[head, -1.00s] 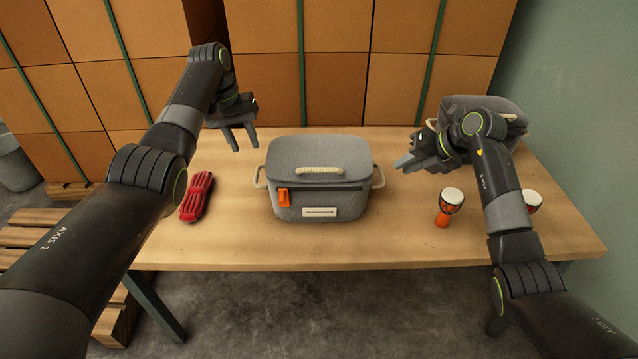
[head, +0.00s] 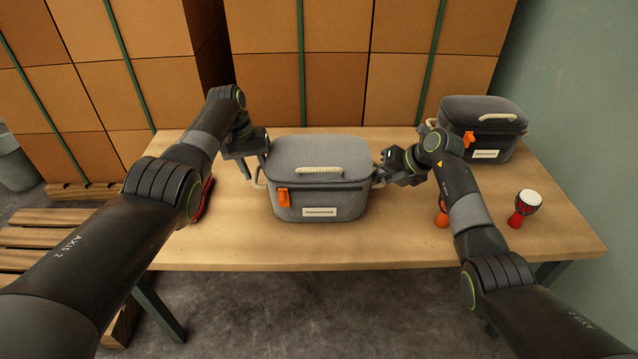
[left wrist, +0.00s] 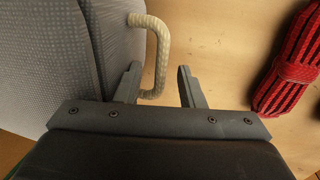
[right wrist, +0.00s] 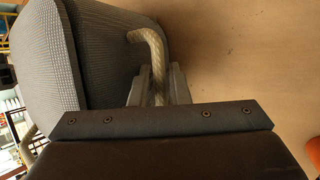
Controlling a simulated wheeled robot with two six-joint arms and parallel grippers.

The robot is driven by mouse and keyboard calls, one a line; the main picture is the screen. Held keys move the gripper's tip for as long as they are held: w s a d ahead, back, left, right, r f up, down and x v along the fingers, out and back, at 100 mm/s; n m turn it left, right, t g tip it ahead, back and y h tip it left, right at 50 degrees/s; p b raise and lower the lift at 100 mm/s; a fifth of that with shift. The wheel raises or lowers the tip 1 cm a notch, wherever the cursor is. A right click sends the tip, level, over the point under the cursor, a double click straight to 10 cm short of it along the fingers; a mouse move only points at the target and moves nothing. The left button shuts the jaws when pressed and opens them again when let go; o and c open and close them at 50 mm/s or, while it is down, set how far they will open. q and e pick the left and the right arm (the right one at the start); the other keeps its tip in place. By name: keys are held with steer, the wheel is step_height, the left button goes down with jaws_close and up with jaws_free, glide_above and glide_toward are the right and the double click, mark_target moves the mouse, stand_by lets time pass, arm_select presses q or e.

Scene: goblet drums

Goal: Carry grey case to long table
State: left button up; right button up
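The grey case (head: 319,180) stands upright on a wooden table (head: 360,245), with a cream top handle, an orange tag and a cream loop handle at each side. My left gripper (head: 257,172) is at its left side. In the left wrist view the gripper (left wrist: 158,88) is open, with the left handle (left wrist: 150,50) between and just ahead of its fingers. My right gripper (head: 388,178) is at the right side. In the right wrist view its fingers (right wrist: 160,88) are close against both sides of the right handle (right wrist: 152,50). I see no second table.
A darker grey case (head: 485,130) stands at the table's back right. A red-and-white drum (head: 524,208) stands at right; an orange drum (head: 442,215) is mostly behind my right arm. A red object (left wrist: 290,65) lies left of the case. Stacked boxes (head: 270,70) stand behind the table.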

arm_select(q)
jaws_close()
stand_by(1.4)
